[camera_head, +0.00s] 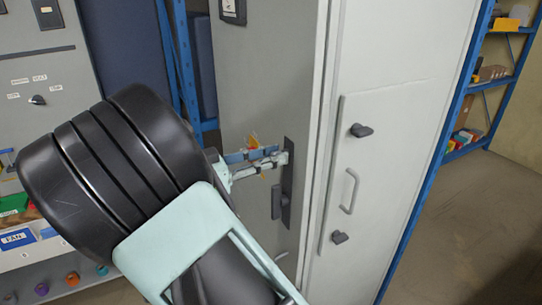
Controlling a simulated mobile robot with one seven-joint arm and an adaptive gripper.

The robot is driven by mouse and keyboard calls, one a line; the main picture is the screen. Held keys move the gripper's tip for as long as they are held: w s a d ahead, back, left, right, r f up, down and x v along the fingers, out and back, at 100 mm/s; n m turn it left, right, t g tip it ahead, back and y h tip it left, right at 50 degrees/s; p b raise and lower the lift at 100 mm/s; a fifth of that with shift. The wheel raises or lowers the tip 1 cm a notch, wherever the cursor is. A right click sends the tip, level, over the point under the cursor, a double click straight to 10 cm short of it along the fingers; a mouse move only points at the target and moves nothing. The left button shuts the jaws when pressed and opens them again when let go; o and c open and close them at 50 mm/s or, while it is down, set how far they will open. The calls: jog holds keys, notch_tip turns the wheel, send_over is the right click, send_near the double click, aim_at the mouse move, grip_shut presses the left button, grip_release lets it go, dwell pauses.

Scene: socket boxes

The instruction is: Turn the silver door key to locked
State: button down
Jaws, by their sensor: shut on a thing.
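The dark lock plate (289,178) is on the right side of a grey cabinet door (250,60), with a dark handle (280,206) at its lower part. My gripper (281,159) is at the upper part of this plate, its fingers reaching in from the left. It is shut on a small silver piece at the plate, which I take to be the silver door key. The fingers hide most of the key, so its turn angle cannot be read. My black and pale green arm links cover the lower left.
A tall white cabinet (385,110) with dark knobs (361,130) and a pull handle (350,190) stands just right of the lock. A blue shelf (452,105) holds small items farther right. A control panel (35,75) is at left. Floor at the lower right is clear.

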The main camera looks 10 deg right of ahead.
jog(key=shift+n, duration=0.3)
jog(key=n, duration=0.8)
jog(key=shift+w, duration=0.1)
jog(key=n+p, duration=0.1)
jog(key=n, duration=0.4)
jog(key=shift+n+p, duration=0.3)
jog(key=shift+p, duration=0.05)
jog(key=shift+f+n+p, duration=0.2)
jog(key=shift+n+p, duration=0.65)
jog(key=shift+n, duration=0.95)
jog(key=c, duration=1.6)
grip_release()
